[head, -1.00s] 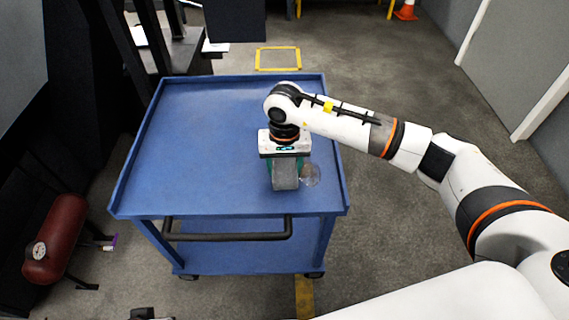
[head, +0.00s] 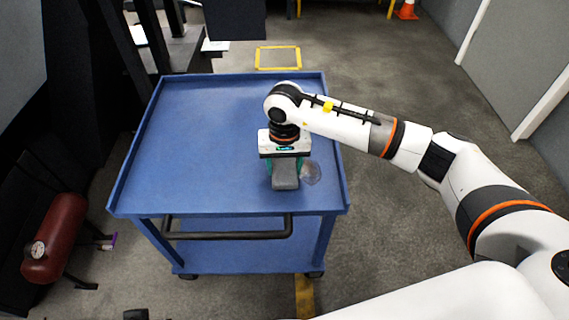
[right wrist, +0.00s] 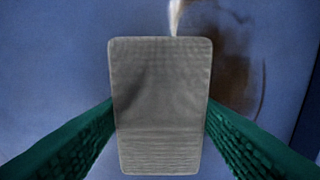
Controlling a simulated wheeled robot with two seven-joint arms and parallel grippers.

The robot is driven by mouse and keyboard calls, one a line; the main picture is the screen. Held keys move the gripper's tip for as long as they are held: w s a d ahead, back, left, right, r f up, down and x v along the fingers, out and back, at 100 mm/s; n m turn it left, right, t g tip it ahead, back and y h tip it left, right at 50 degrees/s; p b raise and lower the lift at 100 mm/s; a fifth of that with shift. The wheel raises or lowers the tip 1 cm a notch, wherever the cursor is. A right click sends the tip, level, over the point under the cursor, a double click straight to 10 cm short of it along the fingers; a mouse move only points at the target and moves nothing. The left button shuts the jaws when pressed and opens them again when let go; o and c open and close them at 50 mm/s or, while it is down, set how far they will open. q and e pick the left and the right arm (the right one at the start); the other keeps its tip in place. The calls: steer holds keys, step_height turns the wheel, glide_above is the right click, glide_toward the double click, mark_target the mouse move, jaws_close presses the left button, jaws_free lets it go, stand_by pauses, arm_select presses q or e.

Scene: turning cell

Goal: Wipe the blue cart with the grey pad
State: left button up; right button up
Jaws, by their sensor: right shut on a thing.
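The blue cart (head: 205,145) stands in the middle of the head view, its top tray bare apart from the pad and a stain. The grey pad (head: 286,176) is at the right front part of the tray, held by my right gripper (head: 285,162). In the right wrist view the pad (right wrist: 160,110) sits between the two green fingers, which are shut on it. A dull brownish smear (head: 311,173) lies on the tray just right of the pad; it also shows in the right wrist view (right wrist: 235,80). I cannot tell whether the pad touches the tray. My left gripper is not in view.
The cart has a raised rim and a black handle (head: 228,236) at its front. A red tank with a gauge (head: 58,238) stands at the left. An orange cone (head: 406,10) is far back right. The floor right of the cart is clear.

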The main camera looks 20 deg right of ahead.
mark_target(324, 172)
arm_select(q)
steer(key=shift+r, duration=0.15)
